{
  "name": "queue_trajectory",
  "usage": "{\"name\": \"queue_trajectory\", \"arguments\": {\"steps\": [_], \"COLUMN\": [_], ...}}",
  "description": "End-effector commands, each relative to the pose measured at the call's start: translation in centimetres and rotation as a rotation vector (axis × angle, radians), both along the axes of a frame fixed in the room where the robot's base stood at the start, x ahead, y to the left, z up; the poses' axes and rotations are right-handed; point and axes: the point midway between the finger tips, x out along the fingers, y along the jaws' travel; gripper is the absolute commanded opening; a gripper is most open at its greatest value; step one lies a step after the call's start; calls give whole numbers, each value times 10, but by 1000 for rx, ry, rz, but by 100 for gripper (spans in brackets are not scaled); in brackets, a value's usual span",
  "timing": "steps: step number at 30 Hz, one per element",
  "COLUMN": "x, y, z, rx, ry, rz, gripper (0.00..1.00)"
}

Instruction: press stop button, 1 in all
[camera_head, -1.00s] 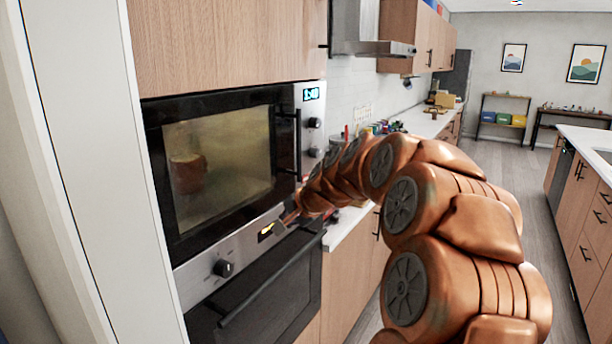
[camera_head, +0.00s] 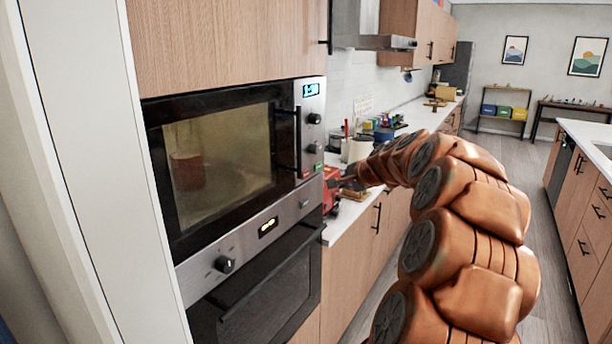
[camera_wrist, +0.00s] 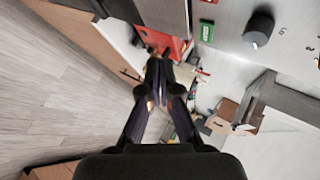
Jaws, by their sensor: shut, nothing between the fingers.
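The microwave (camera_head: 150,115) is built into the tall cabinet at the left, door shut. Its control panel on the right side has a lit display, two knobs and two small buttons. The red button, likely stop (camera_head: 306,174), is at the panel's bottom left, beside the green start button (camera_head: 319,166). In the wrist view the green button (camera_wrist: 206,31) shows at the top, and a sliver of the red one (camera_wrist: 210,1) at the upper edge. My gripper (camera_head: 338,183) is shut and empty, to the right of and slightly below the buttons, apart from them. Its fingers also show in the wrist view (camera_wrist: 157,62).
A red appliance (camera_head: 331,192) stands on the counter just behind my gripper. Pots and utensils (camera_head: 358,148) stand further along the counter. Below the microwave is an oven (camera_head: 265,290) with a bar handle and knob. The aisle floor (camera_head: 510,190) is clear.

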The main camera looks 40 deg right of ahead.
Motion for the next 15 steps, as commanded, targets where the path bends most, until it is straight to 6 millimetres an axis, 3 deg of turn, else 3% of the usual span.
{"name": "queue_trajectory", "arguments": {"steps": [15], "x": [51], "y": [17], "z": [1], "rx": [0], "ry": [3], "rz": [5], "gripper": [0]}}
